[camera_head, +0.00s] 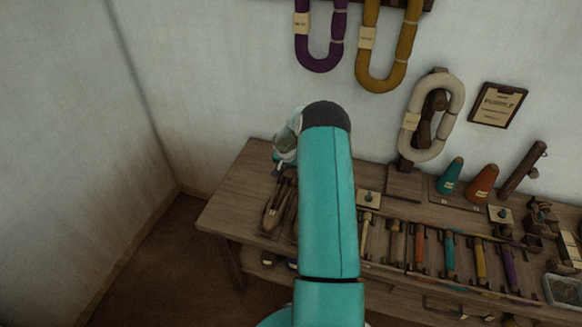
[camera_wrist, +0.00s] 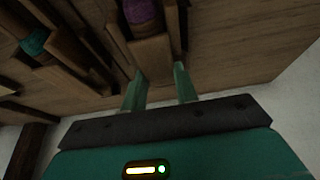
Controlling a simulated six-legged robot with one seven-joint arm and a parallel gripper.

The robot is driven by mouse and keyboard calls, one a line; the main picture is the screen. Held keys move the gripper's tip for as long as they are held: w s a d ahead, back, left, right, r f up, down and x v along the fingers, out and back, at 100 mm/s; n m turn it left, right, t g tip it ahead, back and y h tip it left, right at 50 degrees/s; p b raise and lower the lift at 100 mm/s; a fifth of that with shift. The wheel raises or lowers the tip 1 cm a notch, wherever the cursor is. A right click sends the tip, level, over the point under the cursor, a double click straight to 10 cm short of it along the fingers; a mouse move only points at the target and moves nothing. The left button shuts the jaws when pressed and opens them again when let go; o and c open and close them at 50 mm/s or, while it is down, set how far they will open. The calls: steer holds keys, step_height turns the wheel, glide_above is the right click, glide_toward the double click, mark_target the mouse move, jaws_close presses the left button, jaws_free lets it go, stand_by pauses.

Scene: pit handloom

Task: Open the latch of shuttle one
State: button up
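In the wrist view, my gripper (camera_wrist: 160,76) has its two green fingers apart, with a clear gap between them. The end of a wooden shuttle with purple thread (camera_wrist: 153,52) lies just beyond the fingertips, in line with the gap. I cannot tell whether a finger touches it. A second wooden shuttle with teal thread (camera_wrist: 35,42) lies to its left. In the head view, dark wooden shuttles (camera_head: 277,207) lie at the bench's left end, partly hidden by my arm. I cannot make out a latch or which shuttle is number one.
The wooden bench (camera_head: 232,190) stands against the wall. Yarn hanks (camera_head: 388,50) hang above. Open floor lies to the left.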

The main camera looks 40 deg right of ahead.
jaws_close()
steer(key=shift+n, duration=0.3)
steer(key=n, duration=0.2)
steer(key=n+t+y, duration=0.1)
steer(key=n, duration=0.1)
steer(key=n+t, duration=0.1)
steer(key=n, duration=0.1)
steer(key=shift+s+d+y, duration=0.25)
steer(key=shift+y, duration=0.15)
steer(key=n+y, duration=0.1)
steer(key=n, duration=0.1)
steer(key=n+y, duration=0.1)
steer(key=n, duration=0.2)
steer(key=shift+d+n+t, duration=0.2)
steer(key=shift+n+t, duration=0.1)
steer(key=n+y, duration=0.1)
steer(key=n, duration=0.2)
steer(key=n+y, duration=0.1)
steer(key=n, duration=0.1)
steer(key=shift+d+n, duration=0.15)
steer(key=shift+n, duration=0.25)
steer(key=shift+g, duration=0.4)
